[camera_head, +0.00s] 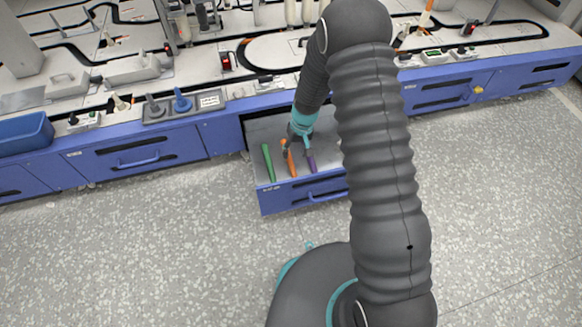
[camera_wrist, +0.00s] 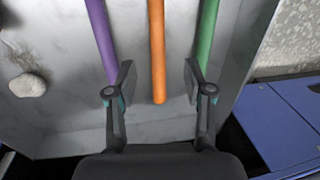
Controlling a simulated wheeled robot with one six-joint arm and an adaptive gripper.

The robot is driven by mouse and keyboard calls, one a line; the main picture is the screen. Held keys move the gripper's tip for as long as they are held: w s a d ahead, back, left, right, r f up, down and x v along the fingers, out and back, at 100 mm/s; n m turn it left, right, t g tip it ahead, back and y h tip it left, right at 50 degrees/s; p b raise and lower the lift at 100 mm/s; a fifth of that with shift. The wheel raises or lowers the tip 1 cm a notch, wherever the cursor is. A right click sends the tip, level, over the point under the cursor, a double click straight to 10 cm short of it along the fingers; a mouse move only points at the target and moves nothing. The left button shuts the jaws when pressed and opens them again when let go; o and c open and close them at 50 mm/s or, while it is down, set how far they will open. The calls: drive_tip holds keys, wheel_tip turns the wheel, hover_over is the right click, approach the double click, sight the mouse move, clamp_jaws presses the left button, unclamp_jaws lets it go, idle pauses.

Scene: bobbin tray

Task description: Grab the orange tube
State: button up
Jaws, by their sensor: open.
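The orange tube (camera_head: 291,162) lies in an open drawer, between a green tube (camera_head: 268,162) on the left and a purple tube (camera_head: 311,162) on the right. In the wrist view the orange tube (camera_wrist: 157,50) runs down the middle, with purple (camera_wrist: 100,35) on the left and green (camera_wrist: 206,40) on the right. My gripper (camera_head: 296,150) is over the drawer. In the wrist view its fingers (camera_wrist: 159,88) are open, one on each side of the orange tube's end, with gaps between. I cannot tell its exact height above the tube.
The open drawer (camera_head: 266,203) sticks out from the blue cabinets; its walls surround the tubes. A small pale lump (camera_wrist: 28,85) lies in the drawer at the left of the wrist view. The left finger is close to the purple tube, the right finger close to the green one.

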sight(292, 165)
drive_tip(key=shift+a+f+b, duration=0.2)
drive_tip(key=shift+f+b, duration=0.05)
drive_tip(key=shift+f, duration=1.7)
drive_tip(key=shift+a+f+b, duration=0.2)
drive_tip(key=shift+f, duration=1.75)
clamp_jaws()
